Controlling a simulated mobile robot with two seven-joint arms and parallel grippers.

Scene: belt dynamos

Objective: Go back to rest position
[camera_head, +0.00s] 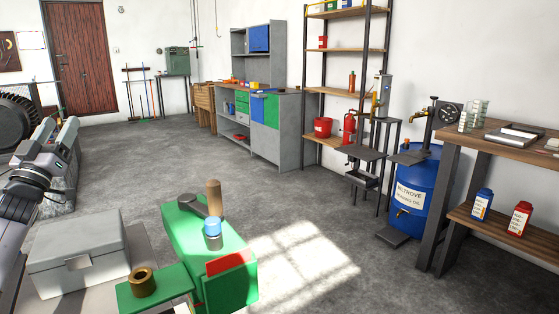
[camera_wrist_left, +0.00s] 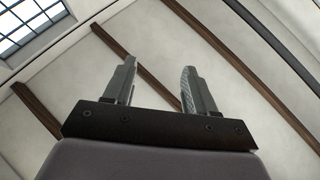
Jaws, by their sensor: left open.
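My left gripper (camera_head: 58,130) is raised at the left edge of the head view, its fingers pointing up. Its arm comes in from the lower left. In the left wrist view, the two fingers (camera_wrist_left: 157,70) stand apart with nothing between them. Behind them are only a pale ceiling with brown beams and a window. My right gripper is not in view.
A green machine (camera_head: 190,235) with a brass bushing (camera_head: 142,281) stands close in front, beside a grey case (camera_head: 78,262). A dark round machine (camera_head: 15,122) is near my left gripper. A blue drum (camera_head: 418,178) and wooden bench (camera_head: 490,140) are right. Mid-floor is clear.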

